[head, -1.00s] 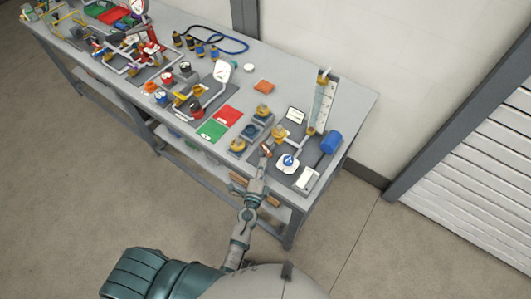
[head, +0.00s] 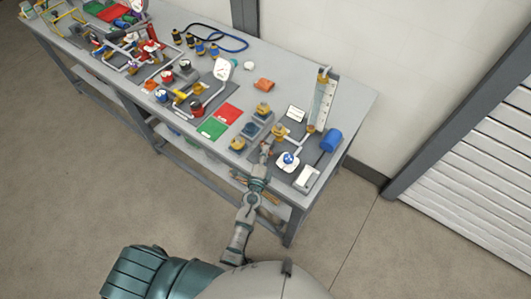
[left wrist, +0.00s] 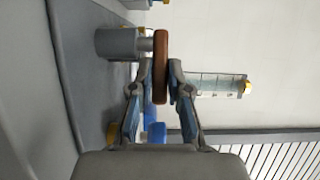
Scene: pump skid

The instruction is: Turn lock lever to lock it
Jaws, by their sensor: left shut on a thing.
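The lock lever shows in the left wrist view as a reddish-brown bar (left wrist: 161,65) with rounded ends. It stands upright in that picture, joined by a short stem to a grey cylinder (left wrist: 115,43). My left gripper (left wrist: 160,78) has a finger on either side of the lever's lower part and is shut on it. In the head view my left gripper (head: 265,153) reaches the front of the bench by the right-hand panel, and the lever is mostly hidden there. My right gripper is not in view.
Near the gripper on the bench (head: 352,92) are a blue-knobbed valve (head: 289,158), a blue cylinder (head: 331,140) and an upright clear gauge (head: 322,105). Red and green mats (head: 229,113) lie to the left. A wall stands behind the bench; the floor in front is clear.

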